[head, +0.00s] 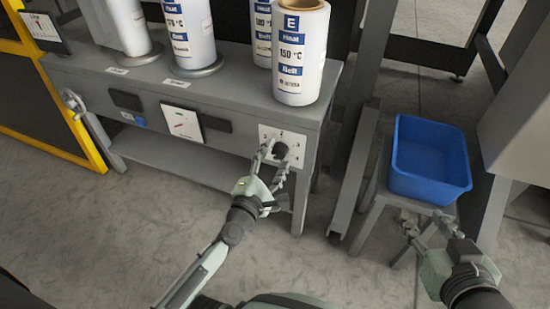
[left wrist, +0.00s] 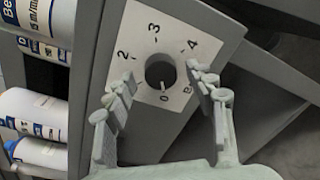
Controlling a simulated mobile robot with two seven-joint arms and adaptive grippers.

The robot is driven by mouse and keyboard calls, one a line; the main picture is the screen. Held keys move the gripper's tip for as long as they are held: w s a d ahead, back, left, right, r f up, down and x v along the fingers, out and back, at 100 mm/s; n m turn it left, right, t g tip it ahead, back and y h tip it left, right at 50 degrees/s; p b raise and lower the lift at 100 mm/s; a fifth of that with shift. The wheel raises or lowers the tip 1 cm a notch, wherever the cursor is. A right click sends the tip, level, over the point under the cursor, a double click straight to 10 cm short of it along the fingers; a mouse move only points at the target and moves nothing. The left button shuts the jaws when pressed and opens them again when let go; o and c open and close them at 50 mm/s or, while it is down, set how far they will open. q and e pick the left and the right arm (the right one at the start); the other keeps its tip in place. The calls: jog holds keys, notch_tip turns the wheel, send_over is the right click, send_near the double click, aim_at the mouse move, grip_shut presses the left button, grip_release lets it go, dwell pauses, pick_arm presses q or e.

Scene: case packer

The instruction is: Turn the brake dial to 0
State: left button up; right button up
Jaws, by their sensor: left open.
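The brake dial is a dark round knob (head: 281,151) on a white plate (head: 297,139) at the right end of the grey bench's front. In the left wrist view the knob (left wrist: 160,72) sits among the printed numbers 2, 3, 4 and 0. A small pale mark shows at the knob's lower edge, toward the 0; I cannot tell if it is on the knob. My left gripper (head: 275,160) is open, its fingers on either side of the knob; contact is not clear. My right gripper (head: 426,224) is open and empty, below the blue bin.
The grey bench (head: 235,95) carries several labelled white rolls (head: 300,60). A blue bin (head: 430,183) stands on a small stand at right. A sheet holder (head: 182,122) is on the bench front. The floor before the bench is clear.

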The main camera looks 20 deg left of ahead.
pick_arm(q)
jog(key=shift+s, duration=0.1)
jog(key=s, duration=1.1)
jog(key=shift+s+a+r, duration=0.3)
jog(key=shift+s+a, duration=0.1)
